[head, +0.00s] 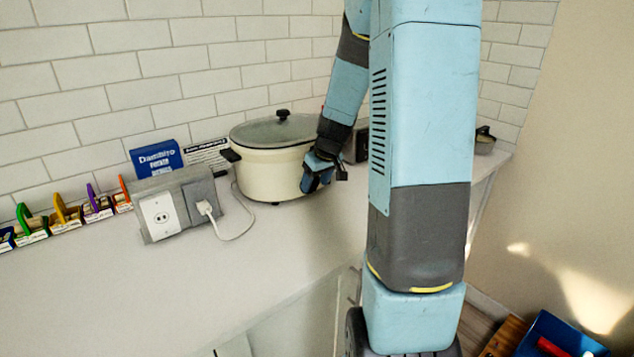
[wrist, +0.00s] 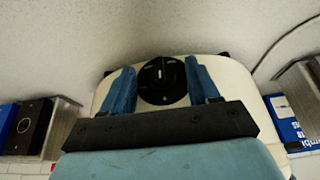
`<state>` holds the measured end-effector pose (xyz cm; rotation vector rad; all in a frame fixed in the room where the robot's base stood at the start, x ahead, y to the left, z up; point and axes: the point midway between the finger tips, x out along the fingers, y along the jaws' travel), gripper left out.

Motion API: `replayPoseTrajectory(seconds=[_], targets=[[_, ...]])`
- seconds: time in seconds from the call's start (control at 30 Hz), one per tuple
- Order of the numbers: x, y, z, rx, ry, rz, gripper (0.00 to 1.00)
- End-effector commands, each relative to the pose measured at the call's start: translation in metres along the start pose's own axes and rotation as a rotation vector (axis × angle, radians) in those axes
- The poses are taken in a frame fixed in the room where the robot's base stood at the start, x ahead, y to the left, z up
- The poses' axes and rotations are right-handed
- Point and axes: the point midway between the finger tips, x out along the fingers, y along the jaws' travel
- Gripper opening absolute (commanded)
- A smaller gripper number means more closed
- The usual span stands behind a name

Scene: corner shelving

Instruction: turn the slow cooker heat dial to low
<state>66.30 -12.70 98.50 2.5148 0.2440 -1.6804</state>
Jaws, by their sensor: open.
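The slow cooker (head: 264,176) is cream with a dark lid and black handles; it stands on the counter against the tiled wall. In the wrist view its cream front (wrist: 230,82) fills the middle. The round black heat dial (wrist: 162,80) shows there, with a ridge and a small pale mark; its setting is not readable. My gripper (wrist: 158,72) is open, with one blue finger on each side of the dial. I cannot tell whether the fingers touch it. In the head view my gripper (head: 318,175) is at the cooker's right front, and the dial is hidden.
A grey outlet box (head: 178,203) with a plugged-in white cord stands left of the cooker. Behind it are a blue box (head: 156,158) and a printed sign (head: 207,155). Small colourful items line the wall at left. The counter's front (head: 150,290) is clear.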

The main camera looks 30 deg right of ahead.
Motion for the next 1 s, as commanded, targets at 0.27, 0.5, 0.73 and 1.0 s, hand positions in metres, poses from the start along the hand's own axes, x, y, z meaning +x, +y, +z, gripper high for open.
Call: replayPoseTrajectory(seconds=[0.27, 0.5, 0.73, 1.0], targets=[[0.0053, -0.0005, 0.0002, -0.001, -0.001, -0.001, 0.6], [0.0051, -0.0006, 0.0001, -0.001, -0.001, -0.001, 0.49], [0.005, -0.0005, 0.0001, -0.001, -0.001, -0.001, 0.27], [0.0045, 0.0046, 0.0012, 0.001, 0.0, 0.001, 0.05]])
